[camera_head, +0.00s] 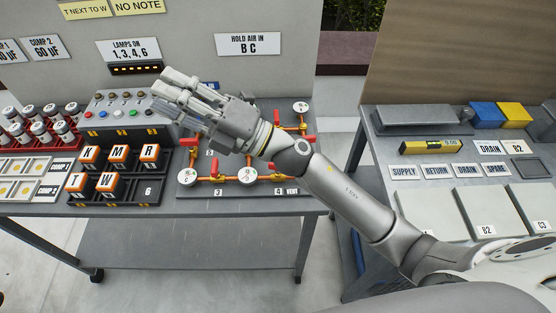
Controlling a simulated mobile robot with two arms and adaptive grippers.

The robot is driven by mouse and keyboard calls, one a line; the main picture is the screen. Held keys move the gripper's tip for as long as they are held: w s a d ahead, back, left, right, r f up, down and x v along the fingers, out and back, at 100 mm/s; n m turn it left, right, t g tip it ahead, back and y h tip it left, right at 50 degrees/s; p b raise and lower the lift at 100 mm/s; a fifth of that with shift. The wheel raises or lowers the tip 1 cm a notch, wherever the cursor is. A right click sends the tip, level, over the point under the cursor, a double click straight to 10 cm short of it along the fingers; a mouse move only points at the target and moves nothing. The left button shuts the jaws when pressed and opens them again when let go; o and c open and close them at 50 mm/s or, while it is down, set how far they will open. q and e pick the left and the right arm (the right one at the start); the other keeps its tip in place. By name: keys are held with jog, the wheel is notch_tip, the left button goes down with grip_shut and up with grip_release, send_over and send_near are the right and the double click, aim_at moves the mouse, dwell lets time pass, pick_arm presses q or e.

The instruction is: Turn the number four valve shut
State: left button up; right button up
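A valve board (232,188) with brass pipes, red-handled valves and round white gauges lies on the left table. The number four valve (281,172) is at its front right, behind the labels 4 and VENT; its red handle is small, and I cannot tell its exact angle. The number three valve (215,168) is left of it, with its red handle pointing away from me. My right gripper (172,88) is above and behind the board's left part, pointing up-left, apart from valve four. Its finger gap is unclear. My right arm hides part of the board. My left gripper is out of view.
A grey box with buttons (122,112) and a rack of lettered orange blocks (76,183) stand left of the board. A sign reading HOLD AIR IN B C (243,44) hangs behind. The right table (380,150) holds labels, a level and blue and yellow blocks. A gap separates the tables.

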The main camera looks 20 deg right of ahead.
jog(key=s+a+f+n+g+h, duration=0.25)
jog(key=f+n+g, duration=0.25)
jog(key=n+g, duration=0.25)
jog(key=s+a+f+n+g+h, duration=0.2)
jog(key=s+f+n+g+h, duration=0.1)
jog(key=f+n+g, duration=0.4)
jog(key=w+d+f+n+t+h, duration=0.1)
jog(key=w+d+f+h, duration=0.15)
jog(key=d+h, duration=0.4)
jog(key=w+d+f+n+t+h, duration=0.1)
jog(key=w+d+h, duration=0.2)
jog(key=d, duration=0.6)
jog(key=w+d+f+t+h, duration=0.1)
jog(key=w+d+f+h, duration=0.15)
jog(key=d+h, duration=0.4)
jog(key=shift+y, duration=0.65)
jog(key=f+p, duration=0.1)
jog(key=f, duration=0.2)
jog(key=f+p, duration=0.1)
jog(key=f, duration=0.2)
jog(key=f+p, duration=0.1)
jog(key=f, duration=0.1)
jog(key=shift+d+f, duration=0.4)
jog(key=shift+f+p, duration=0.3)
jog(key=shift+f, duration=0.35)
grip_shut()
